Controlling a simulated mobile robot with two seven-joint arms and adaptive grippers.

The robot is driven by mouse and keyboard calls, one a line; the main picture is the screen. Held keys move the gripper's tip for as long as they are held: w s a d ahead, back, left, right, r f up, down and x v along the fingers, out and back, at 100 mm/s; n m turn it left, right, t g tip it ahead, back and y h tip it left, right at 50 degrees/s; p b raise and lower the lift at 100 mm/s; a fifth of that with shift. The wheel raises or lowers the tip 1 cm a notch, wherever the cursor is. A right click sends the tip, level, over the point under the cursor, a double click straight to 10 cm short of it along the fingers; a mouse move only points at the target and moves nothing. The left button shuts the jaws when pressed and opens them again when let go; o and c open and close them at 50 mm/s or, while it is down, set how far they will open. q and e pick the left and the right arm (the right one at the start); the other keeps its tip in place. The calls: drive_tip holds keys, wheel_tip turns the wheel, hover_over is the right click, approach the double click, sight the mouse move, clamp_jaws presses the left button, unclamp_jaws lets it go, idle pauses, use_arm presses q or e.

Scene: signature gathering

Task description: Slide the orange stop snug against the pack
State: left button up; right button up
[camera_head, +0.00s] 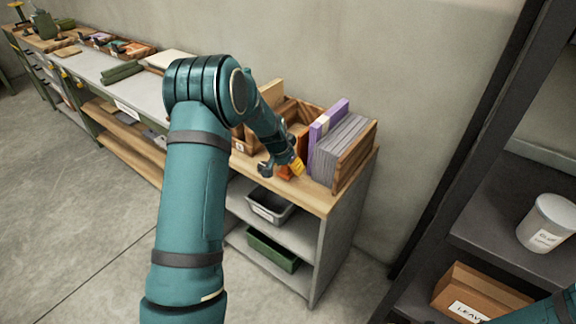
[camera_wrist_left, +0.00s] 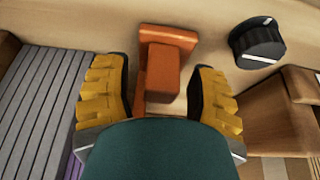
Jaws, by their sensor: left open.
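The orange stop (camera_wrist_left: 163,72) stands between the two yellow fingertips of my left gripper (camera_wrist_left: 160,95) in the left wrist view. The fingers are apart, with a visible gap between the stop and the right-hand finger. The pack of grey sheets (camera_wrist_left: 38,95) lies to the left, beyond the left-hand finger. In the head view, my left gripper (camera_head: 284,166) is low at the front of the wooden bench top, left of the grey pack (camera_head: 337,146) with its purple board (camera_head: 325,122). My gripper partly hides the stop there. My right gripper is out of view.
A wooden end board (camera_head: 357,155) stands right of the pack. A black knob (camera_wrist_left: 257,43) is right of the stop. Wooden boxes (camera_head: 292,108) stand behind my left arm. A dark shelf with a white tub (camera_head: 547,224) and a cardboard box (camera_head: 478,291) is at the right.

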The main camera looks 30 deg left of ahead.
use_arm(q)
clamp_jaws()
drive_tip(key=shift+s+d, duration=0.15)
drive_tip(key=shift+d, duration=1.25)
unclamp_jaws()
drive_tip(key=shift+a, duration=0.1)
